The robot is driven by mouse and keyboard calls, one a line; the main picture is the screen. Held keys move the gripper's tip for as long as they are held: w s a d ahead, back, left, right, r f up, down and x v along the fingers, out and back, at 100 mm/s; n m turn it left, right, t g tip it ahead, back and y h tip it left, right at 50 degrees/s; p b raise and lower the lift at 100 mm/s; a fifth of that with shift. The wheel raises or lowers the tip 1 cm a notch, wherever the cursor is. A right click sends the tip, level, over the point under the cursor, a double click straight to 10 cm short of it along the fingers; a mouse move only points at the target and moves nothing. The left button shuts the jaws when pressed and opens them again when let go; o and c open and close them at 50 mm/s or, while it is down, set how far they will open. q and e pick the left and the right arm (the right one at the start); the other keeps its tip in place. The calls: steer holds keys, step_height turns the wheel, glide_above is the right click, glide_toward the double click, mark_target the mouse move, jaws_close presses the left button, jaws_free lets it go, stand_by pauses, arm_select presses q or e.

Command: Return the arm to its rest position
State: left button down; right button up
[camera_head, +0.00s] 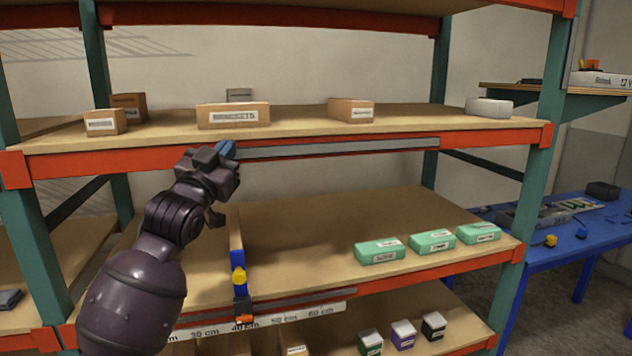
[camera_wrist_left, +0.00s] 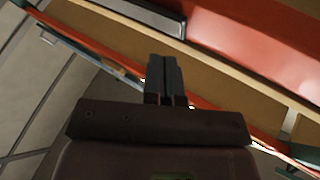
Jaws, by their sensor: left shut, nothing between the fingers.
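My left arm comes in from the lower left in the head view. Its gripper (camera_head: 226,150) is in front of the upper shelf's orange front beam (camera_head: 330,147), near the left end of the grey strip on it. In the left wrist view the two dark fingers (camera_wrist_left: 165,82) lie together, shut with nothing between them. The orange beam and wooden shelf edge lie beyond the fingertips there. Whether the gripper touches the beam cannot be told. My right gripper is in neither view.
The middle shelf (camera_head: 300,228) carries green boxes (camera_head: 379,251) at right and a blue upright piece with a yellow knob (camera_head: 239,277). A blue table (camera_head: 575,240) stands at right. Small boxes (camera_head: 403,335) sit below.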

arm_select(q)
steer(key=s+a+f+n+g+y, duration=0.15)
steer(key=s+f, duration=0.25)
steer(key=f, duration=0.7)
steer(key=s+a+f+n+g+y, duration=0.1)
steer(key=s+a+f, duration=0.25)
steer(key=f, duration=0.65)
steer(key=s+a+f+n+g+y, duration=0.15)
steer(key=s+f, duration=0.25)
steer(key=f, duration=0.7)
steer(key=s+a+f+n+g+y, duration=0.1)
steer(key=s+a+f+g, duration=0.1)
steer(key=s+f, duration=0.9)
steer(key=s+a+f+g+y, duration=0.1)
steer(key=s+f+g, duration=0.3)
steer(key=s+f, duration=0.7)
steer(key=shift+s+a+f+n+y, duration=0.25)
steer(key=shift+s+a+n+y, duration=0.15)
steer(key=shift+s+a, duration=0.55)
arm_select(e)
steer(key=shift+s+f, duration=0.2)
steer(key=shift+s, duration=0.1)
arm_select(q)
steer(key=shift+s+d, duration=0.2)
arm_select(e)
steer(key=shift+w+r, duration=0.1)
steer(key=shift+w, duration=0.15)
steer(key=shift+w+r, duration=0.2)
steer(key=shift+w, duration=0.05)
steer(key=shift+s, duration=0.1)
